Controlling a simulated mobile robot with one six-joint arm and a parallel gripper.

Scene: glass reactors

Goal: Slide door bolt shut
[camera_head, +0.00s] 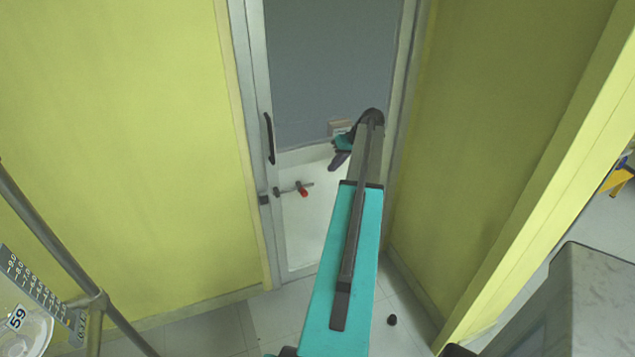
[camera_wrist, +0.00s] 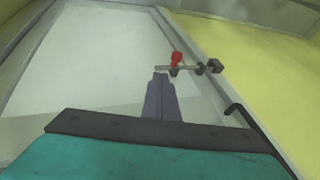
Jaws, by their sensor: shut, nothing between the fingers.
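The door bolt (camera_head: 303,188) is a thin grey rod with a red knob, mounted across the white lower door panel near its left edge. It also shows in the wrist view (camera_wrist: 177,60), with dark brackets along the rod and a dark block (camera_wrist: 216,66) at its right. I cannot tell whether the rod reaches into that block. My gripper (camera_wrist: 160,77) is shut and empty, its fingertips just below the rod's left end in the wrist view; contact is unclear. In the head view my gripper (camera_head: 338,161) is right of and above the bolt.
The door (camera_head: 318,75) has a grey upper pane and a black upright handle (camera_head: 269,138) at its left. Yellow walls (camera_head: 480,130) flank it closely. A grey cabinet (camera_head: 585,300) stands at lower right, a metal pole (camera_head: 50,240) at left.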

